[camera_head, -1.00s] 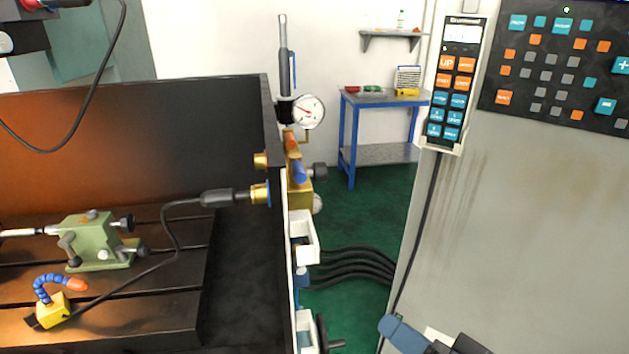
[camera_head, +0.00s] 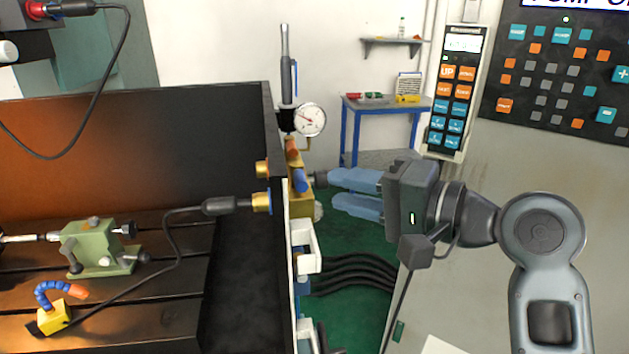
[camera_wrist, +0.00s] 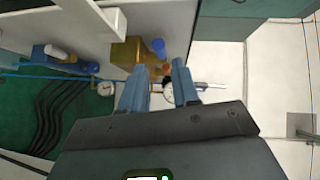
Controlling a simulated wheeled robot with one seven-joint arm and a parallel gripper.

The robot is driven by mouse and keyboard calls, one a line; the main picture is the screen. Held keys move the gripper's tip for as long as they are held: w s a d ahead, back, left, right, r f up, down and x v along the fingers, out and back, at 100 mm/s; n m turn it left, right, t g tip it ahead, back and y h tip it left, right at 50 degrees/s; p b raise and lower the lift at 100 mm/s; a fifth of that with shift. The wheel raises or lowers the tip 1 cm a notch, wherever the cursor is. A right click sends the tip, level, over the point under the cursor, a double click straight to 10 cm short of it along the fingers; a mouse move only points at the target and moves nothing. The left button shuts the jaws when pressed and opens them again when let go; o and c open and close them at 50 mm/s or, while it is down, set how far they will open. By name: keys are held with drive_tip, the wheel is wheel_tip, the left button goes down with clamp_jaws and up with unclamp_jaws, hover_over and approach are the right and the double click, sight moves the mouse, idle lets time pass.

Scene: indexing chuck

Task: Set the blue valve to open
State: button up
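The blue valve (camera_head: 299,180) shows as a short, near-upright handle on a brass block (camera_head: 301,205) at the right end of the dark machine bed. An orange handle (camera_head: 292,148) sits just above it. My gripper (camera_head: 334,190) is open and empty to the right of the valve, its blue fingers pointing left toward it. The upper fingertip is close to a black knob beside the block; I cannot tell whether they touch. In the wrist view the blue handle (camera_wrist: 158,47) shows beyond the gap between the open fingers (camera_wrist: 158,72), beside the brass block (camera_wrist: 128,53).
A pressure gauge (camera_head: 310,120) stands above the valves. A black cable plugs into a brass fitting (camera_head: 261,202) left of the block. White trays (camera_head: 304,245) and black hoses (camera_head: 350,270) lie below. A grey cabinet with a control pendant (camera_head: 452,95) stands right.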

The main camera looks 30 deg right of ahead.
sight(300, 184)
drive_tip(key=p+x, duration=0.1)
drive_tip(key=x, duration=0.5)
clamp_jaws()
